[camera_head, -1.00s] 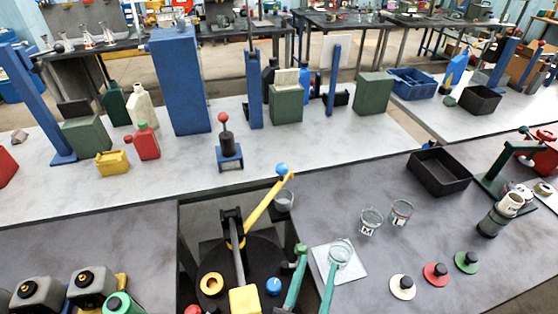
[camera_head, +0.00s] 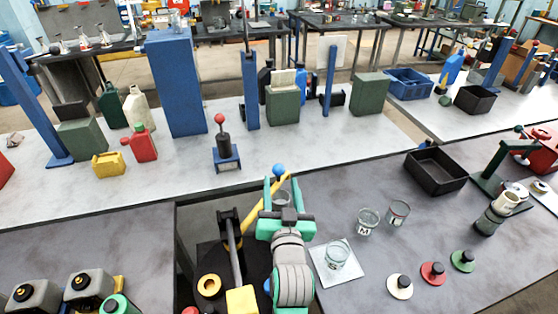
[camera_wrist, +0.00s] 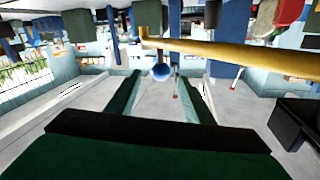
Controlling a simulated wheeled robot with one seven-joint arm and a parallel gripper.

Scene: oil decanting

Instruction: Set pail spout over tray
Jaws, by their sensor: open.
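A yellow bar (camera_head: 250,212) rises from a black upright and ends in a blue ball (camera_head: 278,170). A small grey cup-like vessel (camera_head: 282,200) is partly hidden behind my gripper; I cannot tell whether it is the pail. My gripper (camera_head: 281,184) is open, its two green fingers on either side of the line to the blue ball. In the wrist view the ball (camera_wrist: 161,71) shows near the fingertips; contact is not clear. The yellow bar (camera_wrist: 230,50) crosses above it. A white square plate (camera_head: 345,274) holds a glass beaker (camera_head: 338,255). An empty black tray (camera_head: 437,182) stands right.
Two marked beakers (camera_head: 368,221) (camera_head: 398,212) and several coloured knobbed discs (camera_head: 433,274) stand on the right bench. A yellow ring (camera_head: 209,285) and yellow block (camera_head: 241,300) are left of my arm.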

